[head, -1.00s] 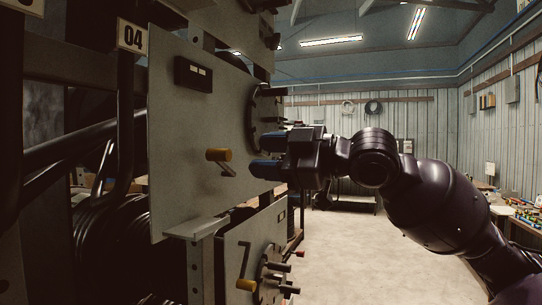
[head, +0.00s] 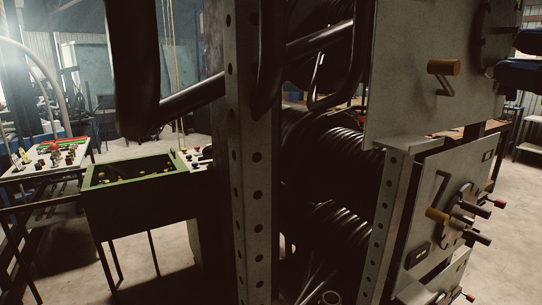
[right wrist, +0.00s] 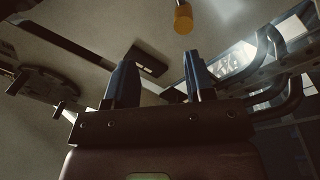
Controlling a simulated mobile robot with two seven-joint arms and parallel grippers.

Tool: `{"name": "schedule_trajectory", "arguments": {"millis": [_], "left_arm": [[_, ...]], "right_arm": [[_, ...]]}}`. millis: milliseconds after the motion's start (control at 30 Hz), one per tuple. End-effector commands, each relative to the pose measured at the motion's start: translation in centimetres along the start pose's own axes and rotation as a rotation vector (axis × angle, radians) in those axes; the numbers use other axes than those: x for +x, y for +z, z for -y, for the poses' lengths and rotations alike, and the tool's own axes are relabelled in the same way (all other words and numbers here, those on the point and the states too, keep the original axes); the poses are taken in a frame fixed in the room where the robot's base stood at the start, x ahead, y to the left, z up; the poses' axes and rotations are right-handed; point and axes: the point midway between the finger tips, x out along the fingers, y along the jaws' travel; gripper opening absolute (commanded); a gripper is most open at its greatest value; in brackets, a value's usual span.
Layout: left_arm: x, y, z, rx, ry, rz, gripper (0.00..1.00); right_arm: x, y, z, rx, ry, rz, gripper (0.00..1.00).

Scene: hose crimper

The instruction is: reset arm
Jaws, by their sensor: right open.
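My right gripper (head: 508,57) shows at the right edge of the head view, with its blue fingers apart. Most of my right arm is outside the head view. My left gripper is not in view.
A lower panel (head: 425,225) carries a wheel (head: 462,215) with several projecting handles. A perforated steel post (head: 243,150) and coiled black hoses (head: 330,150) stand left of it. A green bin (head: 140,205) and a parts table (head: 45,160) are at the left. Floor is open around them.

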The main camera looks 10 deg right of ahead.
Motion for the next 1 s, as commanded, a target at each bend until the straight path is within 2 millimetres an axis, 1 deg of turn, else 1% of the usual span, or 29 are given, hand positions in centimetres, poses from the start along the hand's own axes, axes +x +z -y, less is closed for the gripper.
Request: {"name": "schedule_trajectory", "arguments": {"millis": [67,167,267,300,367,400,467,500,567,600,667,700,767,800,867,900,967,1000], "left_arm": [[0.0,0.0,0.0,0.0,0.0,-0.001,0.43],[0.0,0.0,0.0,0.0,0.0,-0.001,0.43],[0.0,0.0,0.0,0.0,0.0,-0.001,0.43],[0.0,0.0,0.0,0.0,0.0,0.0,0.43],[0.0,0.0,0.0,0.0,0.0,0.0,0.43],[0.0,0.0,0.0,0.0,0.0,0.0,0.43],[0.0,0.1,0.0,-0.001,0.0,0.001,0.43],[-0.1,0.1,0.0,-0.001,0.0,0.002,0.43],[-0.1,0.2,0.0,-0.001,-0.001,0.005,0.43],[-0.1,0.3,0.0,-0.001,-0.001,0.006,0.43],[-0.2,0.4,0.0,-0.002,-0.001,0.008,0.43],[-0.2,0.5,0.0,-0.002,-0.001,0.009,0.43],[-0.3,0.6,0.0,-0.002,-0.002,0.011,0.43],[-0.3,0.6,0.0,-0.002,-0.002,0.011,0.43],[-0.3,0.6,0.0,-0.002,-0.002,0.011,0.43],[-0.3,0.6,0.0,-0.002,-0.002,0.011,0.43],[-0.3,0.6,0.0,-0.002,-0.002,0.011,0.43],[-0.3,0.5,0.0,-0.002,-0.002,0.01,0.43]], "right_arm": [[0.5,1.6,-0.8,-0.005,0.049,0.008,0.49],[1.1,4.9,-1.3,0.008,0.11,0.03,0.49],[1.6,9.5,-0.9,0.037,0.158,0.07,0.49],[1.6,11.5,-0.4,0.049,0.174,0.089,0.49],[1.7,14.6,0.6,0.071,0.193,0.121,0.49],[1.7,16.8,1.5,0.087,0.203,0.145,0.49],[1.6,20.0,3.2,0.108,0.214,0.181,0.49],[1.4,22.1,4.5,0.124,0.219,0.208,0.49],[1.1,25.1,6.7,0.148,0.224,0.244,0.49],[0.8,27.0,8.3,0.164,0.223,0.27,0.49],[0.3,29.6,10.9,0.186,0.221,0.306,0.49],[-0.1,31.2,12.7,0.203,0.218,0.33,0.49],[-0.7,33.4,15.7,0.227,0.21,0.365,0.49],[-1.2,34.7,17.7,0.244,0.204,0.388,0.49],[-1.9,36.4,20.9,0.27,0.192,0.421,0.49],[-2.4,37.4,23.1,0.287,0.183,0.443,0.49],[-3.3,38.7,26.5,0.315,0.168,0.475,0.49],[-3.8,39.4,28.8,0.334,0.158,0.495,0.49]]}}
